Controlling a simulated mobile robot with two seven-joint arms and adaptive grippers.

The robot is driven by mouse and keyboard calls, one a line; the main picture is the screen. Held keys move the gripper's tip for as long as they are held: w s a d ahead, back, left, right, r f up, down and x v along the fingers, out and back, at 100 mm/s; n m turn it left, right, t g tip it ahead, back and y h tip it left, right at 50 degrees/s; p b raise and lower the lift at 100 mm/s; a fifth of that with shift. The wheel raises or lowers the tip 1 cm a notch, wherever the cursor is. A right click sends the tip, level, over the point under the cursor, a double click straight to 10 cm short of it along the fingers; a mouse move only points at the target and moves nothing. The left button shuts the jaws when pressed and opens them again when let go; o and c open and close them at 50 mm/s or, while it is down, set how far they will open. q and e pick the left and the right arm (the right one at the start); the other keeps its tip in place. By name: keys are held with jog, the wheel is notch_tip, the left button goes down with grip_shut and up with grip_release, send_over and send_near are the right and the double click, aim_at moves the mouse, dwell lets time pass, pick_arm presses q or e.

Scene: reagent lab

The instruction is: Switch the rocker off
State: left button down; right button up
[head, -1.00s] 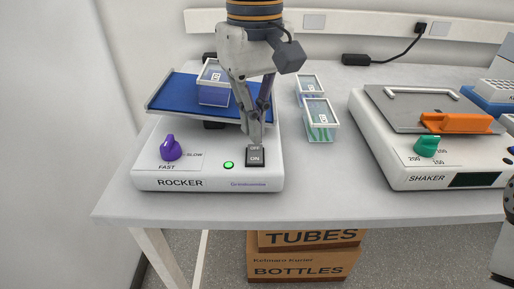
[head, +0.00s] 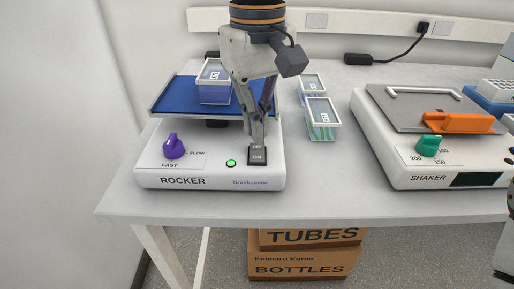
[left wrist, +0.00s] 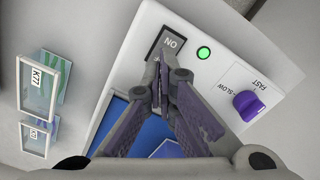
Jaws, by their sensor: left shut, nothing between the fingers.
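The rocker (head: 216,183) is a white device with a purple knob (head: 173,146), a lit green light (head: 231,163) and a black switch (head: 258,157) marked OFF at the rear and ON at the front. My left gripper (head: 257,141) is shut and empty, pointing down at the switch's rear OFF end. I cannot tell whether the tips touch it. In the left wrist view, the shut fingertips (left wrist: 162,80) are beside the switch (left wrist: 168,45); its ON marking shows, and the OFF end is partly hidden.
The rocker's blue platform (head: 176,97) carries a lidded box (head: 213,88) behind my gripper. Two more lidded boxes (head: 321,118) (head: 311,87) stand right of the rocker. The shaker (head: 390,150) is farther right. The bench front (head: 330,195) is clear.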

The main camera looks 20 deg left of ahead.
aim_at(257, 146)
pick_arm(q)
jog(key=shift+f, duration=1.2)
dwell(0.9)
jog(key=shift+r+p, duration=0.5)
jog(key=shift+r, duration=3)
